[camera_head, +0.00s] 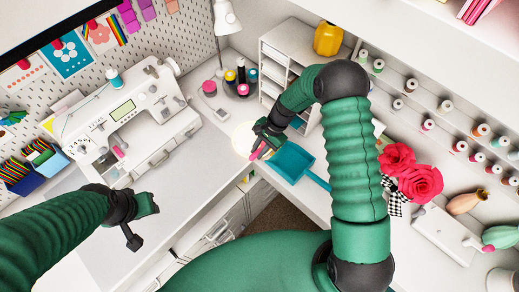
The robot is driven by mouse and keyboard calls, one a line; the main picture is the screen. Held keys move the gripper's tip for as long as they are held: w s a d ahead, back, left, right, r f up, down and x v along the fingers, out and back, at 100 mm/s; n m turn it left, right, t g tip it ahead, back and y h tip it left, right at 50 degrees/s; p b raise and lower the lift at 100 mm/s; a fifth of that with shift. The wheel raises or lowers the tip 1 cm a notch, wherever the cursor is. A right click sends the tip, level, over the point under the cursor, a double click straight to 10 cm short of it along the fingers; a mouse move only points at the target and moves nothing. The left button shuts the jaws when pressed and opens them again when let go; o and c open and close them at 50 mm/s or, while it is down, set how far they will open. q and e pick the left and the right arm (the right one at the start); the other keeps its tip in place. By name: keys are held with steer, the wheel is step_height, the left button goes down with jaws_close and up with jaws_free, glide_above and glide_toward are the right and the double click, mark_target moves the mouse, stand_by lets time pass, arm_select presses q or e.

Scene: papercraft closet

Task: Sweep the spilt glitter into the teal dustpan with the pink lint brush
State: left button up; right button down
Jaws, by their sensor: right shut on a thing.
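The teal dustpan (290,163) lies on the white desk near the corner, its handle pointing to the lower right. My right gripper (261,147) is just left of the dustpan, shut on the pink lint brush (255,153). Only a small pink part of the brush shows, low near the desk; whether it touches the surface I cannot tell. A pale cream patch (242,137) lies on the desk beside and behind the brush; single glitter specks are too small to make out. My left gripper (140,221) is open and empty over the left part of the desk.
A white sewing machine (130,120) stands at left. A lamp (226,18), thread spools and a white drawer unit (285,50) stand at the back. Red paper roses (412,178) lie right of my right arm. Desk between sewing machine and dustpan is mostly clear.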

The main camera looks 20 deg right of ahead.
steer(key=shift+f+b, duration=0.4)
steer(key=shift+f, duration=0.05)
stand_by(0.3)
steer(key=shift+s+d, duration=0.1)
steer(key=shift+s, duration=0.05)
steer(key=shift+s+d+r+p, duration=0.15)
steer(key=shift+s+d+p, duration=0.2)
steer(key=shift+s, duration=0.3)
steer(key=shift+r, duration=0.3)
steer(key=shift+s+d+p, duration=0.2)
steer(key=shift+s+d, duration=0.1)
steer(key=shift+s, duration=0.3)
steer(key=shift+s+d+p, duration=0.2)
steer(key=shift+s+d, duration=0.05)
steer(key=shift+s, duration=0.3)
